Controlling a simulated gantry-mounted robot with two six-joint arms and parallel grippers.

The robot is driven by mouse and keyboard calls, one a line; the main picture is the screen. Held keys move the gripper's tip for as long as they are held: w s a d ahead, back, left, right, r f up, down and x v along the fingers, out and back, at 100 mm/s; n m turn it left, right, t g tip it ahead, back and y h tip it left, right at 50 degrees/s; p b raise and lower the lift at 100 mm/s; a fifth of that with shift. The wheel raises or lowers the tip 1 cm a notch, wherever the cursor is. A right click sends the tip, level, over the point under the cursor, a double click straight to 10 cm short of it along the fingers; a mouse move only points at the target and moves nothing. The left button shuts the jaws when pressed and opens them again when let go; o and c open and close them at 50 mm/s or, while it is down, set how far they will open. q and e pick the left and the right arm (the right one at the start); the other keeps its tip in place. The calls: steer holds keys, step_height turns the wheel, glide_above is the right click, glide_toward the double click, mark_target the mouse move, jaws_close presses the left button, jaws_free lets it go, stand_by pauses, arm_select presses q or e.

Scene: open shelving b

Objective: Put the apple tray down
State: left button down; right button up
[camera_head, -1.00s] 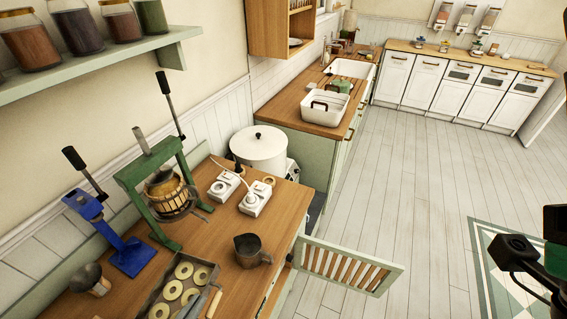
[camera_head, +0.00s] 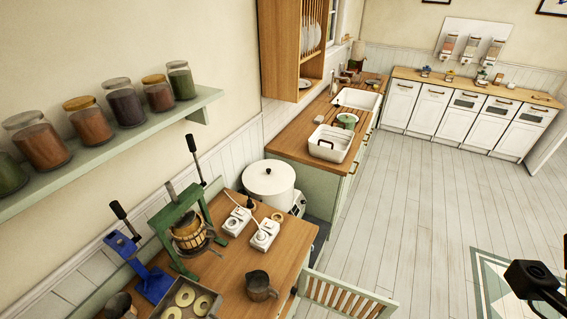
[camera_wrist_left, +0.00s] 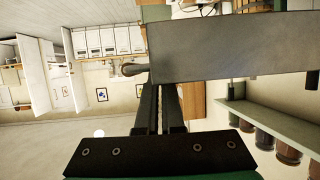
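A grey tray with pale apple rings (camera_head: 186,300) shows at the bottom edge of the head view, over the near part of the wooden worktop; its lower part is cut off. I cannot tell whether it rests on the worktop or is just above it. In the left wrist view the tray's grey metal side (camera_wrist_left: 235,50) is close in front. My left gripper (camera_wrist_left: 163,90) has its dark fingers close together, meeting the tray's edge, and seems shut on it. My right gripper is not in view; only part of my right arm shows at the right edge.
A dark jug (camera_head: 260,287) stands right of the tray. A blue press (camera_head: 153,285), a green press (camera_head: 180,235) and white devices (camera_head: 264,234) stand behind it. A wall shelf with jars (camera_head: 125,106) hangs above left. Bare worktop (camera_head: 232,262) lies between jug and presses.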

arm_select(q)
steer(key=r, duration=0.1)
steer(key=r+p, duration=0.1)
steer(key=r, duration=0.1)
steer(key=shift+s, duration=0.25)
steer(key=shift+f, duration=0.1)
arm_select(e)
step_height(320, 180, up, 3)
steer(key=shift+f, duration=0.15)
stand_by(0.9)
